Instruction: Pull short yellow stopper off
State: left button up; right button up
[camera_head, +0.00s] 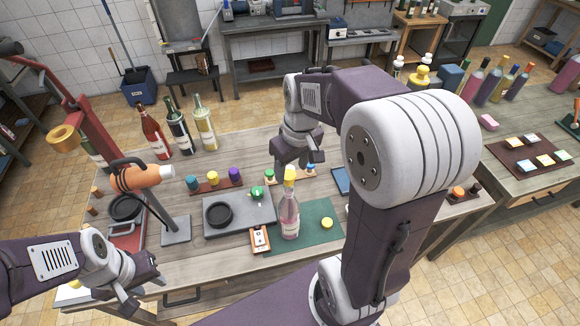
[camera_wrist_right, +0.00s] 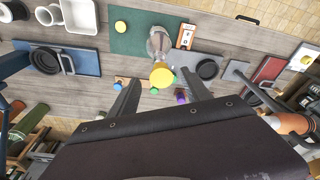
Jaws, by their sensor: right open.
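A yellow stopper (camera_head: 290,175) sits in the neck of a clear pinkish bottle (camera_head: 289,216) standing upright on a green mat (camera_head: 312,208). In the right wrist view the stopper (camera_wrist_right: 161,76) is seen end-on, with the bottle (camera_wrist_right: 159,42) behind it. My right gripper (camera_head: 300,162) is open and empty above and behind the bottle. In its wrist view the stopper appears between the two spread fingertips (camera_wrist_right: 160,80); no contact shows. My left gripper (camera_head: 143,287) is open and empty at the table's front left, far from the bottle.
A loose yellow piece (camera_head: 327,222) lies on the mat. A grey tray with a black ring (camera_head: 219,215) and a small orange-white box (camera_head: 260,239) are left of the bottle. Colored stoppers stand on a strip (camera_head: 217,185). Tall bottles (camera_head: 179,131) stand at the back left.

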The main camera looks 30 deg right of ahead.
aim_at(288, 174)
jog(key=f, duration=0.1)
jog(key=w+f, duration=0.1)
jog(key=f, duration=0.2)
jog(key=shift+w+a+f, duration=0.2)
jog(key=shift+w+f, duration=0.05)
jog(key=shift+f, duration=0.05)
jog(key=shift+s+f, duration=0.2)
jog(key=shift+f, duration=0.15)
jog(key=shift+w, duration=0.1)
grip_shut()
jog(key=shift+p, duration=0.3)
